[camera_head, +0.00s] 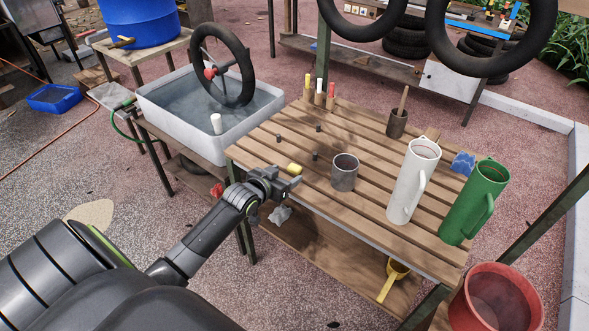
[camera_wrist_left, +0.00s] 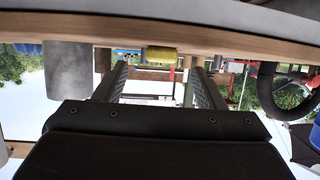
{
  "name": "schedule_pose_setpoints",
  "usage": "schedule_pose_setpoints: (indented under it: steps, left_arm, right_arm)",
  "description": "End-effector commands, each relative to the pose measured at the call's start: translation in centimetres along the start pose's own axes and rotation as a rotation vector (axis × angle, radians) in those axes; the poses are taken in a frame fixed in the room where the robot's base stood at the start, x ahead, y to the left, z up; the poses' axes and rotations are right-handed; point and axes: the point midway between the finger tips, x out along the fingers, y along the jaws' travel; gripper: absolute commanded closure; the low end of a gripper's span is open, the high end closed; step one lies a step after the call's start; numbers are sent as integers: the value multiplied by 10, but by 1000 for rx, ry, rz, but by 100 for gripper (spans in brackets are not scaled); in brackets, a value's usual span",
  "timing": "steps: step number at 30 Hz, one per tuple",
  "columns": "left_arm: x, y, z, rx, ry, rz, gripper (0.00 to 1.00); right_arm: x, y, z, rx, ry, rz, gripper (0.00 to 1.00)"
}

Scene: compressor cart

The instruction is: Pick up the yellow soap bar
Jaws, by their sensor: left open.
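The yellow soap bar (camera_head: 295,168) lies on the wooden slatted table (camera_head: 377,165) near its left front edge, looking like a short, rounded block. My left gripper (camera_head: 279,184) is at that table edge, just in front of and slightly left of the soap. In the left wrist view, which looks upside down, the soap (camera_wrist_left: 161,54) shows beyond the gap between the two spread fingers (camera_wrist_left: 157,82). The left gripper is open and empty. I cannot tell whether its tips touch the soap. My right gripper is not in view.
A grey metal cup (camera_head: 345,174) stands right of the soap, with a white pitcher (camera_head: 408,190) and green pitcher (camera_head: 470,208) farther right. Small dark pegs (camera_head: 316,156) stand behind the soap. A white water tub (camera_head: 185,132) with a wheel adjoins the table's left.

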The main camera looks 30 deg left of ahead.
Motion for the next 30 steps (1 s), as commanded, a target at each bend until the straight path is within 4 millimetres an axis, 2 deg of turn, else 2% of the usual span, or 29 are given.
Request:
schedule_pose_setpoints:
  steps: [10,21,30]
  left_arm:
    - [40,-2,-7,-1,2,0,36]
    - [48,-2,-6,0,1,0,36]
    - [48,-2,-6,0,1,-1,74]
  right_arm:
    - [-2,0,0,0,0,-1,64]
    - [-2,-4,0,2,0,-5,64]
    - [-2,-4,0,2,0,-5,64]
